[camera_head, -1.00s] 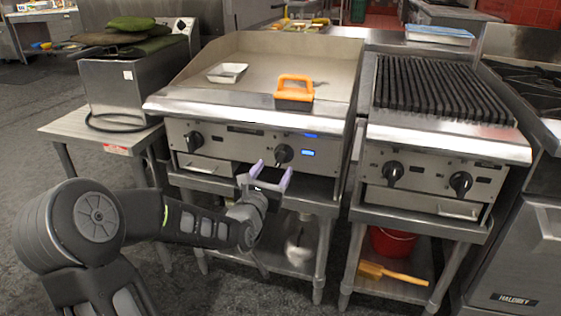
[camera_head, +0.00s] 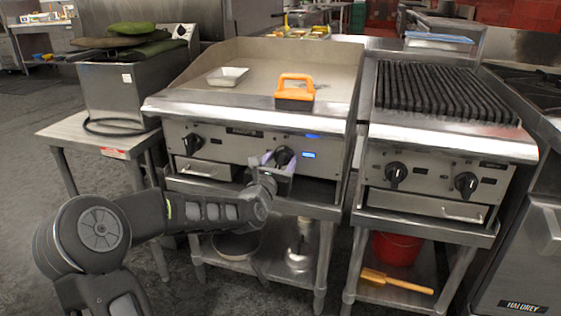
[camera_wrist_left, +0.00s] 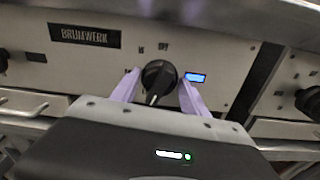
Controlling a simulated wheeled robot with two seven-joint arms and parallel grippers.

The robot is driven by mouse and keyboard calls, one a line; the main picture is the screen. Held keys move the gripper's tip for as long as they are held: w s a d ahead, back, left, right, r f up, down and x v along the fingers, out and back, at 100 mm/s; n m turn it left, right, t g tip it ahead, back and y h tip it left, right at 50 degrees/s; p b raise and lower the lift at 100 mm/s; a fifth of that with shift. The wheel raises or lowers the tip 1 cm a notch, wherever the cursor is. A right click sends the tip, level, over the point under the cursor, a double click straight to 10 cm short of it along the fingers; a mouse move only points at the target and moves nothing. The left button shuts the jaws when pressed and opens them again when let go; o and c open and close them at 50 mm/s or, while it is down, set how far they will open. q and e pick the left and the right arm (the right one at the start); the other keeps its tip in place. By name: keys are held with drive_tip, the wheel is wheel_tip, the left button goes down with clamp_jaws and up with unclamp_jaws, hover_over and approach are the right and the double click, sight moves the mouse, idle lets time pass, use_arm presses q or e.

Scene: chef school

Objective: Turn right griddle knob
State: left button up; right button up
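The griddle's right knob (camera_head: 284,156) is black and round, on the steel front panel below the flat griddle plate. It also shows in the left wrist view (camera_wrist_left: 159,77), its grip bar pointing down and slightly left. My left gripper (camera_head: 278,159) is at this knob, with its pale purple fingers (camera_wrist_left: 160,88) on either side of it. The fingers look open, with a small gap seeming to remain beside the knob; contact is not clear. The griddle's left knob (camera_head: 193,143) stands free. My right gripper is not in view.
A small lit blue display (camera_head: 308,155) sits just right of the knob. An orange-handled press (camera_head: 295,93) and a white tray (camera_head: 228,76) lie on the griddle. A charbroiler (camera_head: 440,95) with two knobs stands to the right.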

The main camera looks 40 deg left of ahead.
use_arm(q)
drive_tip(key=c, duration=0.7)
